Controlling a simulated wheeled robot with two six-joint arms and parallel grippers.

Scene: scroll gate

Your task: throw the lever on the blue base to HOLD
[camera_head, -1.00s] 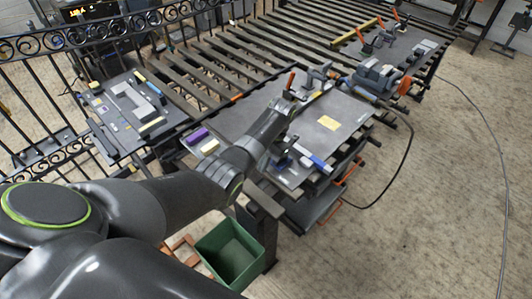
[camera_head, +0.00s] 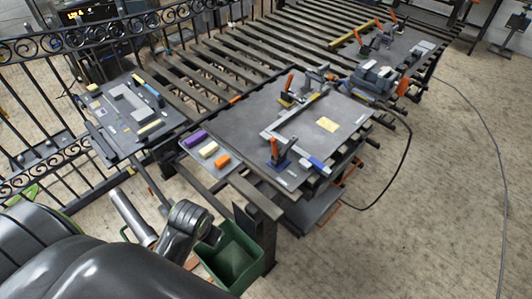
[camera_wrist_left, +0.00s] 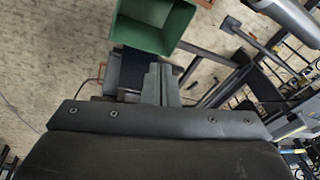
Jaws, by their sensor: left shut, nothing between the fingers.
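The blue base (camera_head: 281,163) sits near the front edge of the grey worktable (camera_head: 245,115). Its lever (camera_head: 275,148) has an orange handle that stands up, close to upright. I cannot read any HOLD marking. My left arm is folded back at the lower left in the head view, well clear of the lever. My left gripper (camera_wrist_left: 161,84) shows in the wrist view with its fingers together and empty, beside the green bin (camera_wrist_left: 150,35). My right gripper is not in view.
The green bin (camera_head: 236,262) stands on the floor before the table. Purple, cream and orange blocks (camera_head: 195,138) lie at the table's left corner. A railing (camera_head: 60,90) runs behind on the left.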

